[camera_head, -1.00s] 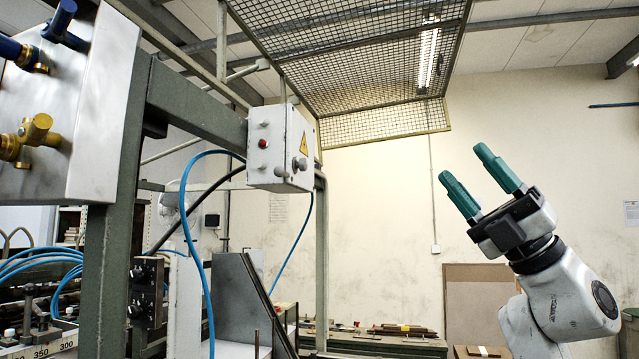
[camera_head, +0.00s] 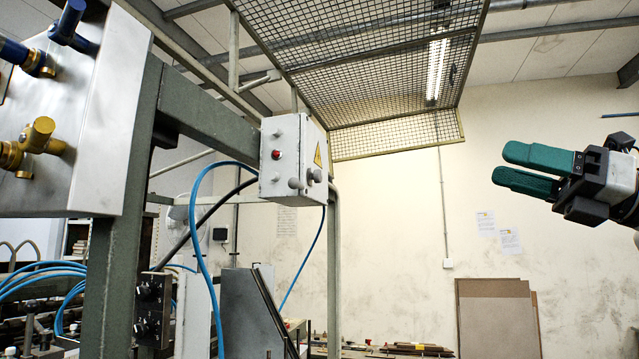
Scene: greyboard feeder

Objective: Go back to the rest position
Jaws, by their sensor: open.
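My gripper (camera_head: 520,168) is at the right edge of the head view, with its two green fingers pointing left. The fingers are apart with nothing between them, so it is open and empty. It is in the air in front of the pale wall, away from the machine. Most of my arm is out of the frame to the right.
A grey control box (camera_head: 292,160) with a red button hangs on the machine's green frame (camera_head: 122,230). A wire mesh guard (camera_head: 370,70) is overhead. Blue hoses (camera_head: 197,240) run down the machine. Brown boards (camera_head: 497,318) lean against the wall. Space between box and gripper looks clear.

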